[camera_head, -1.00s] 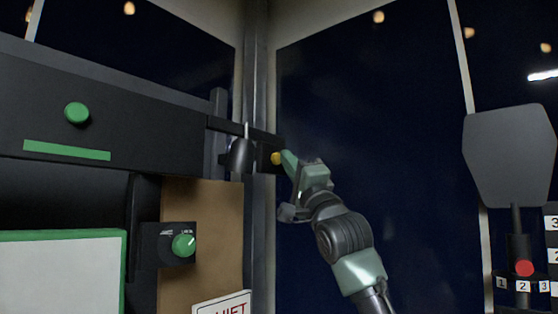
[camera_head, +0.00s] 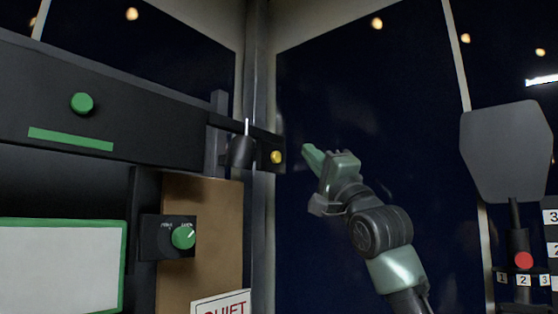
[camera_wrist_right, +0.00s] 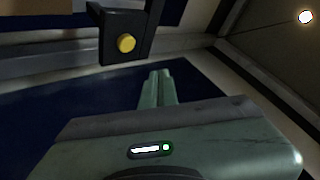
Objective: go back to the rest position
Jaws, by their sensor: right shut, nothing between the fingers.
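My right gripper (camera_head: 312,155) is raised in front of the dark window, its green fingers shut and empty. It points up and left, a short gap to the right of a yellow button (camera_head: 277,157) on a dark bracket. In the right wrist view the shut fingers (camera_wrist_right: 160,75) show below the same yellow button (camera_wrist_right: 126,43), apart from it. My left gripper is not in view.
A dark panel with a green button (camera_head: 82,103) and a green knob (camera_head: 183,237) stands at left. A white green-edged board (camera_head: 60,265) is lower left. A grey paddle-shaped panel (camera_head: 506,150) and red button (camera_head: 523,260) are at right. The space before the window (camera_head: 390,110) is clear.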

